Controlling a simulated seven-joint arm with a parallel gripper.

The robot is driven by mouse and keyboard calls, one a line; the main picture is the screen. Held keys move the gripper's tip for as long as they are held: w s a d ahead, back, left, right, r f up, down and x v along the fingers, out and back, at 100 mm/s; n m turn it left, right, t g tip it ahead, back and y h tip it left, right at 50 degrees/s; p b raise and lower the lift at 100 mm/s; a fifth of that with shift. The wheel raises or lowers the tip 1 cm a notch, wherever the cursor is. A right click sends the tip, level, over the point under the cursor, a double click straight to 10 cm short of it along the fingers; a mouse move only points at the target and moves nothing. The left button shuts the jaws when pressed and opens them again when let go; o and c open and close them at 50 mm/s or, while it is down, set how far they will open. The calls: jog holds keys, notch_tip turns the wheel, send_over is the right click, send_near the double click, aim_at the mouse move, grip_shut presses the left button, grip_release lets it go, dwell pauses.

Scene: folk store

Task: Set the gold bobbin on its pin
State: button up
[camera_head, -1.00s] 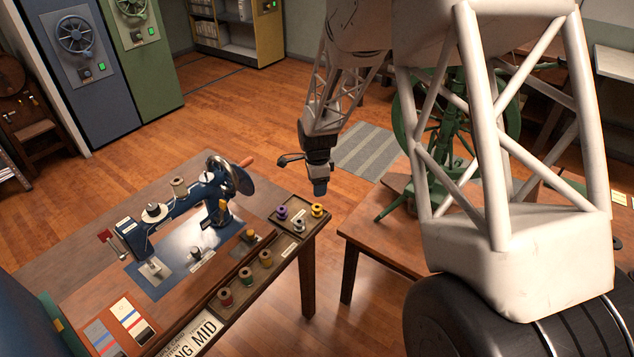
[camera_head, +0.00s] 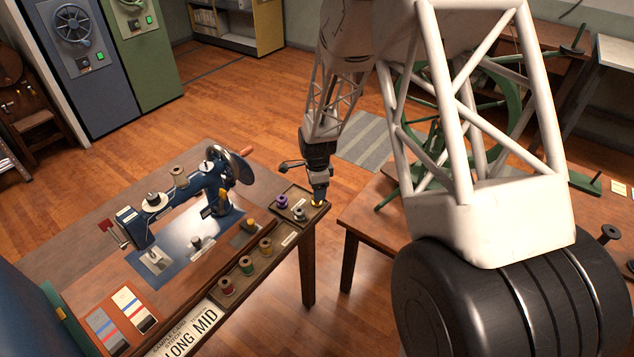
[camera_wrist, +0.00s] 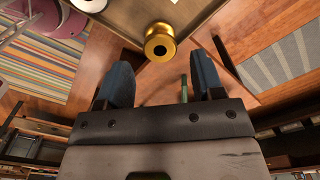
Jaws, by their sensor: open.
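The gold bobbin (camera_wrist: 159,44) stands in the corner of a small wooden tray (camera_wrist: 200,14) in the wrist view. In the head view only a bit of the gold bobbin (camera_head: 317,204) shows under my gripper (camera_head: 319,193). My gripper (camera_wrist: 160,70) is open, and its two blue fingers are spread with the bobbin beyond their tips, roughly centred between them. Nothing is held. The blue sewing machine (camera_head: 192,200) stands on the table left of the tray. I cannot make out which pin belongs to the gold bobbin.
A purple bobbin (camera_head: 281,201) and a silver bobbin (camera_head: 299,214) share the tray close by. Several thread spools (camera_head: 246,265) stand in a rack along the table's front edge. A second table (camera_head: 365,217) is at the right, with a floor gap between.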

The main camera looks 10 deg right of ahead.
aim_at(317, 203)
jog(key=shift+f, duration=1.65)
jog(key=c, duration=0.6)
jog(key=shift+r, duration=0.15)
jog(key=shift+r, duration=2.35)
jog(key=shift+a, duration=0.1)
